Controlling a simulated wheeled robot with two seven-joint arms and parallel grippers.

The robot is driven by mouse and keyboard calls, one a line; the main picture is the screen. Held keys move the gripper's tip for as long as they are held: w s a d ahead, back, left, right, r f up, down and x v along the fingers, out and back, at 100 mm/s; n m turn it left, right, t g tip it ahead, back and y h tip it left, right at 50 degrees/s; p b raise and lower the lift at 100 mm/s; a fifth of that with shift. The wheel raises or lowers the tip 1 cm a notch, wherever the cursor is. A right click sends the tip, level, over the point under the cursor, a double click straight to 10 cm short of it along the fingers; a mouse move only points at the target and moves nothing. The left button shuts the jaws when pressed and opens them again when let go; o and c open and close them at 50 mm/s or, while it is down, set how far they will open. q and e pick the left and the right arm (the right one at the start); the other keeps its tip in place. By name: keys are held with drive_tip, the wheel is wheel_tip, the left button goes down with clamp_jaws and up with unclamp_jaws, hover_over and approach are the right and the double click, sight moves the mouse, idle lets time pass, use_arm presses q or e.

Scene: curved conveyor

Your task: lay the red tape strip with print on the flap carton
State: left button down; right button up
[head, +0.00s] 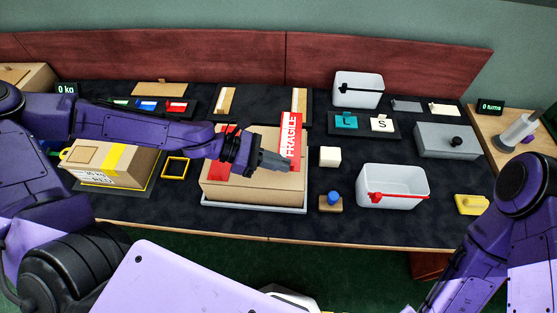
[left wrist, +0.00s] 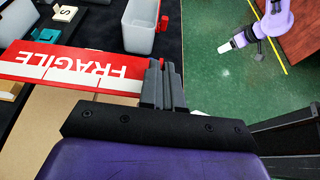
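The red strip with white FRAGILE print (head: 291,136) is held by one end in my left gripper (head: 288,163). It runs away from me over the right part of the brown carton (head: 252,192) and past its back edge. In the left wrist view the strip (left wrist: 78,66) meets the shut fingers (left wrist: 163,85); the brown carton top (left wrist: 70,115) lies below it. I cannot tell whether the strip touches the carton. Another red patch (head: 221,166) shows on the carton's left part, partly behind my arm. My right arm shows at lower right; its gripper is outside the head view.
The carton stands on a pale tray (head: 255,208). A white cube (head: 330,156), a blue-knobbed block (head: 332,200) and a white bin (head: 393,187) stand to its right. A yellow-taped carton (head: 112,165) stands left. Dark tabletop is clear between several items.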

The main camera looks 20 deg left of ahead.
sight(277, 185)
use_arm(q)
drive_tip(key=shift+a+r, duration=0.1)
drive_tip(key=shift+r, duration=0.05)
drive_tip(key=shift+f, duration=0.2)
drive_tip(key=shift+f+b, duration=3.1)
drive_tip(key=shift+f, duration=0.8)
drive_tip(key=c, duration=1.3)
unclamp_jaws()
drive_tip(key=shift+o, duration=0.2)
